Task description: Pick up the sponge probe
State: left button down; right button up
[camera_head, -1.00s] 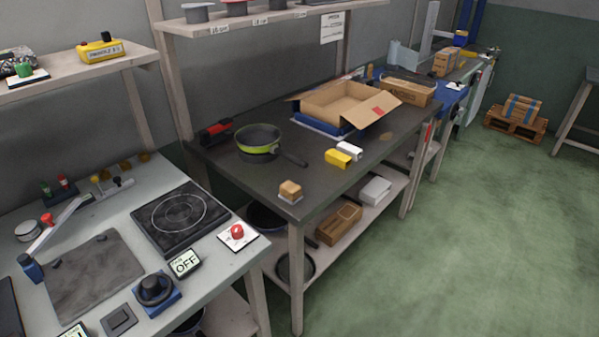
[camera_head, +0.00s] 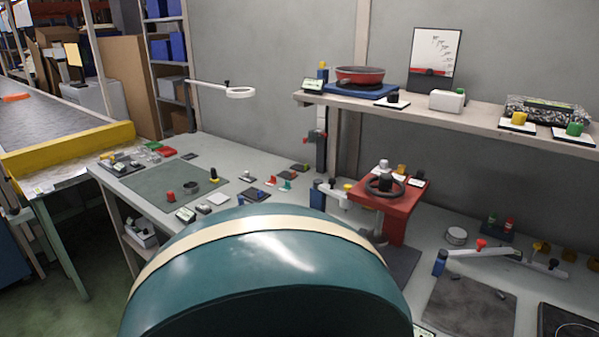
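I cannot make out a sponge probe for certain in the head view. The grey workbench (camera_head: 143,180) holds many small tools and parts. A green mat (camera_head: 150,190) on its left part carries a red knob piece (camera_head: 171,197) and a dark ring (camera_head: 191,187). A red stand (camera_head: 401,205) with a dark ring handle is right of centre. Neither of my grippers is in view. A large teal rounded part of my own body with a cream stripe fills the lower middle and hides part of the bench front.
A shelf (camera_head: 464,118) above the bench bears a red pan (camera_head: 360,75), a framed chart (camera_head: 434,62) and small blocks. A conveyor (camera_head: 45,120) with a yellow end bar (camera_head: 70,148) is at far left.

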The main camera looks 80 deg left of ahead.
aim_at(213, 178)
jog(key=u, duration=3.15)
